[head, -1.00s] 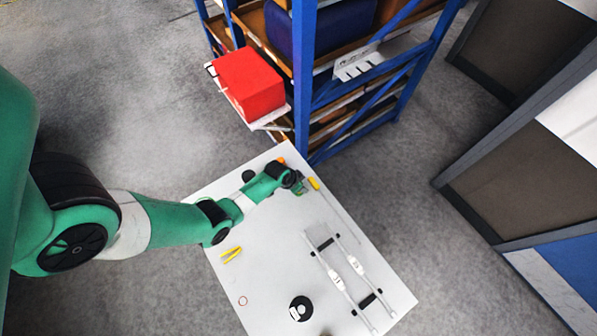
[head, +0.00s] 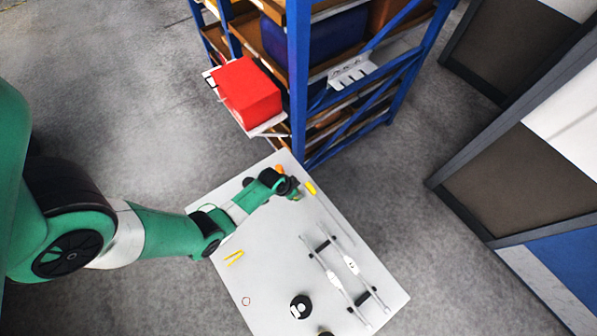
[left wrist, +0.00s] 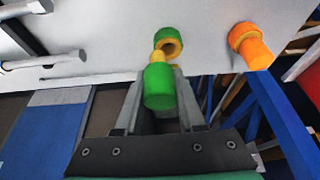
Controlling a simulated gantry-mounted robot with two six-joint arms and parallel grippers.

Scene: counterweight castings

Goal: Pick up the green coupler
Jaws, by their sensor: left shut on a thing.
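My left gripper (head: 292,188) is over the far part of the white table (head: 225,212) in the head view. In the left wrist view its two fingers (left wrist: 158,108) are closed around a green coupler (left wrist: 160,90), a short cylinder with a yellow part at its far end. A green ring with an orange-yellow inside (left wrist: 169,42) shows just beyond the coupler. I cannot tell whether the two touch. In the head view the coupler is mostly hidden by the gripper. My right gripper is in neither view.
An orange fitting (left wrist: 250,46) is near the table edge. A yellow piece (head: 310,188) lies right of the gripper. White rods (head: 352,266), yellow pliers (head: 235,258) and a black round object (head: 300,306) are nearer. A blue rack (head: 298,80) with a red box (head: 248,92) stands behind.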

